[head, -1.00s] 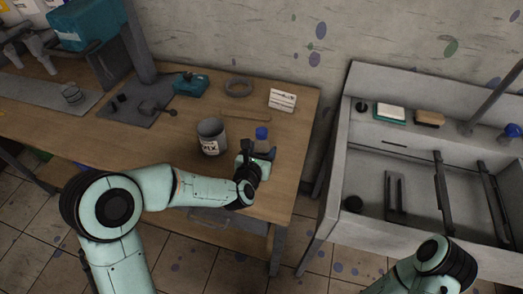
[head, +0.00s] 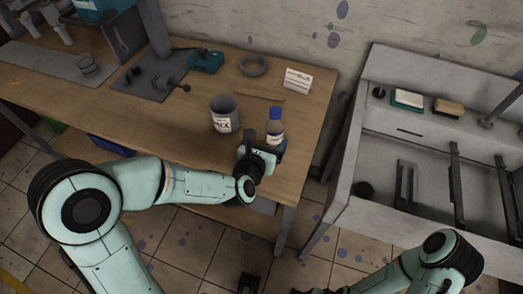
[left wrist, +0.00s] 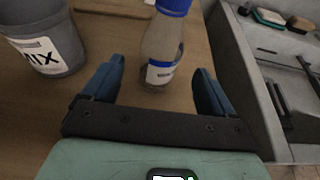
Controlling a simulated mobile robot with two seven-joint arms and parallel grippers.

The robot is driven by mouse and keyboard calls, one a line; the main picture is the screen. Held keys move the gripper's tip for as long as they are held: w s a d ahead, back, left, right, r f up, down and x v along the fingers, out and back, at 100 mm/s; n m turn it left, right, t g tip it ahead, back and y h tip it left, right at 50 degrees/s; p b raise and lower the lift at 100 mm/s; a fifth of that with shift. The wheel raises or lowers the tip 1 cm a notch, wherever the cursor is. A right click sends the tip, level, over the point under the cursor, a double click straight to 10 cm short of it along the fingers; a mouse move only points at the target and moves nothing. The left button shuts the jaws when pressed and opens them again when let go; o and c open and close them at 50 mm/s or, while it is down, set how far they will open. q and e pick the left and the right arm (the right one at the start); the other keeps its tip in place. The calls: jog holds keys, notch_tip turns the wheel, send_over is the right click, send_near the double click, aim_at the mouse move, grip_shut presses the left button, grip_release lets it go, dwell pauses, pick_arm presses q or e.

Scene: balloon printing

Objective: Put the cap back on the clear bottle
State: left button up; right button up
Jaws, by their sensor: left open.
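The clear bottle (head: 275,131) stands upright near the table's right end, with a blue cap (head: 275,112) on its top. In the left wrist view the bottle (left wrist: 162,42) stands just beyond and between my open fingers, and the blue cap (left wrist: 174,6) is cut by the top edge. My left gripper (head: 267,146) is open and empty, low on the near side of the bottle; its fingers (left wrist: 160,92) do not appear to touch it. My right arm shows at the bottom right; a dark part at the bottom edge may belong to its gripper, but its jaws are unclear.
A grey MIX can (head: 224,116) stands left of the bottle. A thin stick (head: 259,96), a grey ring (head: 254,66) and a small white card (head: 297,80) lie or stand behind. A grey sink unit (head: 345,150) is to the right, across a gap.

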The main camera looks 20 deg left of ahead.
pick_arm(q)
jog(key=v, duration=0.5)
jog(key=shift+s+r, duration=0.1)
jog(key=shift+s, duration=0.15)
pick_arm(e)
jog(key=shift+s+f, duration=0.1)
jog(key=shift+f, duration=0.15)
jog(key=shift+s, duration=0.1)
